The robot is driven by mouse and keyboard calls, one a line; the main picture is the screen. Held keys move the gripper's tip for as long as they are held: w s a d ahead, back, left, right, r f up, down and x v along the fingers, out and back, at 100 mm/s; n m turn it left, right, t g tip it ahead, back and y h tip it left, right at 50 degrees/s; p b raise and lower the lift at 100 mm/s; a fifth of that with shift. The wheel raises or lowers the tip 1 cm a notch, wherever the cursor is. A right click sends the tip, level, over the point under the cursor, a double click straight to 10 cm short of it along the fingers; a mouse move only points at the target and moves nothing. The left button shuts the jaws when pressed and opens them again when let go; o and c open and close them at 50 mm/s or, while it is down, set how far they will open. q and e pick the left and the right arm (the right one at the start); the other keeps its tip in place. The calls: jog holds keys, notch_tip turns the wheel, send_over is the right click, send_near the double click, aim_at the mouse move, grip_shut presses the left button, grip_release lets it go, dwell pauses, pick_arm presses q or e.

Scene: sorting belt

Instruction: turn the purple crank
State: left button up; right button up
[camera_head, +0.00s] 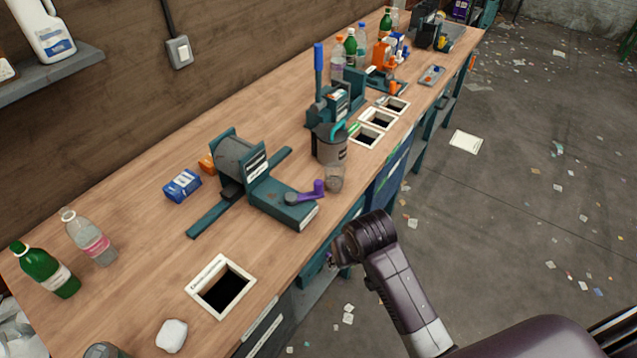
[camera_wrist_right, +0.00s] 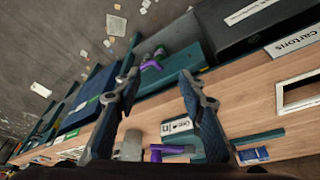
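My left gripper is not in view.
A clear cup (camera_head: 334,178) and a grey lidded pot (camera_head: 329,146) stand close to the crank. A blue carton (camera_head: 182,185) lies behind the machine. A white-framed opening (camera_head: 220,287) is in the bench at front left. Bottles stand at far left.

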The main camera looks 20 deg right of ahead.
jog(key=w+r+m, duration=0.1)
jog(key=w+r, duration=0.4)
jog(key=w, duration=0.7)
notch_tip(320, 180, up, 6)
jog(key=m, duration=0.1)
send_over(319, 183)
jog(key=s, duration=0.2)
jog(key=shift+h, duration=0.4)
jog(key=shift+a+p+x, duration=0.15)
jog(key=shift+p+x, duration=0.2)
jog(key=shift+x, duration=1.55)
jog(key=shift+a+p+x, duration=0.2)
jog(key=shift+p+x, duration=0.15)
jog(key=shift+x, duration=1.6)
grip_shut()
